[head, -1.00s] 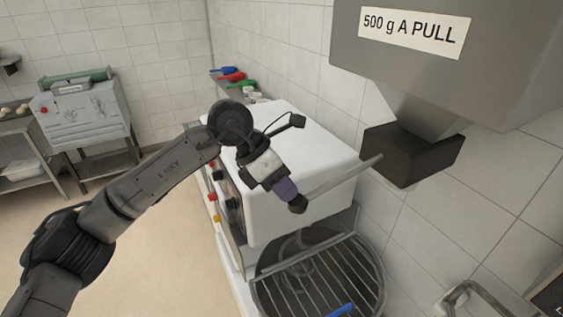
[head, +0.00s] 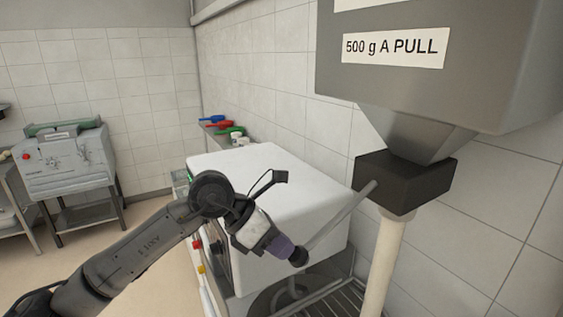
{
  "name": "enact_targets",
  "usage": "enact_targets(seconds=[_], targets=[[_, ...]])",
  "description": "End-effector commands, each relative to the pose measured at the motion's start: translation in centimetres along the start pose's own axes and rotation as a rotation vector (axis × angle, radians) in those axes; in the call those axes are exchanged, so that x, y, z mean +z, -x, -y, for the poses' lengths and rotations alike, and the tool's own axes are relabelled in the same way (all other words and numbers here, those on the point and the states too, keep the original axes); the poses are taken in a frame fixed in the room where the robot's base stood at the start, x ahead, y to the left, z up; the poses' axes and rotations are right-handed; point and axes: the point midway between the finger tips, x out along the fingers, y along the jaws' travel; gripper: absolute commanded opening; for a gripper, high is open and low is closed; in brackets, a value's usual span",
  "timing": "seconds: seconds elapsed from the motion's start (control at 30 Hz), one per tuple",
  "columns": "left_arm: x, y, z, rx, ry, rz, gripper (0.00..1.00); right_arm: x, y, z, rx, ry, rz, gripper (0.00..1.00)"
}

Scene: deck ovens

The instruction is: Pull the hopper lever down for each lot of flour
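The grey hopper (head: 480,60) hangs at the upper right, with a "500 g A PULL" label. A dark outlet box (head: 420,185) sits under its funnel. The lever (head: 338,216) is a grey bar slanting down to the left from this box, ending in a black knob (head: 299,256). My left gripper (head: 285,249), with purple fingers, is shut on the lever at its knob end. My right gripper is not in view.
A white-topped machine (head: 265,180) with coloured buttons stands below and behind my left arm. A mixer bowl with a wire guard (head: 345,297) is partly in view at the bottom. Blue, red and green scoops (head: 218,126) lie on a shelf. A grey machine (head: 65,165) stands at the left.

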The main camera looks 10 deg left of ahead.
Motion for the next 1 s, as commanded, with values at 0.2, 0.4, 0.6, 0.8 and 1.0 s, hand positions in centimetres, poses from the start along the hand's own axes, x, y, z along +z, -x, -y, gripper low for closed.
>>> enact_targets(seconds=[0.2,0.4,0.6,0.8,1.0], targets=[[-0.8,-1.2,-0.4,-0.001,0.008,-0.022,0.0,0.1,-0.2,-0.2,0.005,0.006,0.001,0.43],[-0.7,-0.3,-0.3,0.001,0.007,-0.021,0.0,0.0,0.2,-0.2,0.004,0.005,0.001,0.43],[-0.1,3.0,0.2,-0.001,-0.002,-0.012,0.0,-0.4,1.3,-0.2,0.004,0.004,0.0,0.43],[-0.4,7.0,0.2,0.0,-0.006,-0.006,0.0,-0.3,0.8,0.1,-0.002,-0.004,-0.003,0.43],[-0.5,10.6,0.3,-0.001,-0.005,-0.005,0.0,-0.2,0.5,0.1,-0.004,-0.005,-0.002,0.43]])
